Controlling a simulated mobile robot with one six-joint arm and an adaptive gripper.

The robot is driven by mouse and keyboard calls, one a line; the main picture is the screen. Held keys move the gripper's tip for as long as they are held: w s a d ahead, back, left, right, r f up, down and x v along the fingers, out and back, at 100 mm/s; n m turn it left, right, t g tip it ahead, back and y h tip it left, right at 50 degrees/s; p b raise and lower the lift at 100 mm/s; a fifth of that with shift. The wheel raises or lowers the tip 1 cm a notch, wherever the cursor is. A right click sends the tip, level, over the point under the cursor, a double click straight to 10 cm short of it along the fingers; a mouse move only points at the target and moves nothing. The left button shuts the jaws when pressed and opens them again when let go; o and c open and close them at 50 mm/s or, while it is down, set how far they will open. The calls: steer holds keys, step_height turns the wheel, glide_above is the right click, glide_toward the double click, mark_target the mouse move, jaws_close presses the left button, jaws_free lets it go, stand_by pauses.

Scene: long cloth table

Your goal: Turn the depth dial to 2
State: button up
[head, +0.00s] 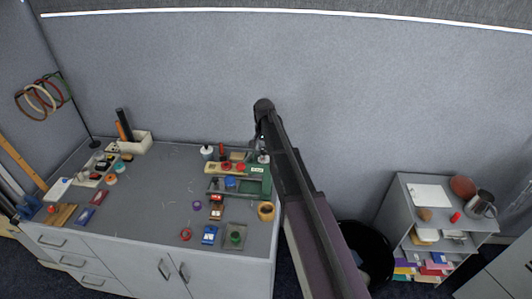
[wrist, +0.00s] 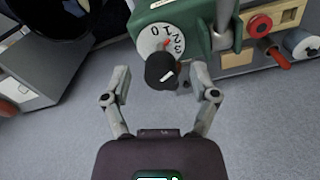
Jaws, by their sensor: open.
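The depth dial is a white disc (wrist: 153,41) numbered 0 to 3 on a green housing (wrist: 190,14), with a black knob (wrist: 160,71) standing out from it. A small red mark shows on the disc near the 1 and 2. My gripper (wrist: 162,74) is open, one finger on each side of the knob, with gaps visible between fingers and knob. In the head view, the green housing (head: 255,183) stands at the table's right end, and my arm hides part of it.
A wooden panel with a red knob (wrist: 259,26) and a grey cylinder (wrist: 301,42) lie right of the housing in the wrist view. A black bin (head: 362,250) stands beside the table (head: 150,180). Several small items crowd the table's right end; its middle is clear.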

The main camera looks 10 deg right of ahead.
steer(key=shift+f, duration=0.1)
stand_by(0.3)
jaws_close()
steer(key=shift+s+m, duration=0.1)
steer(key=shift+m, duration=1.8)
jaws_free()
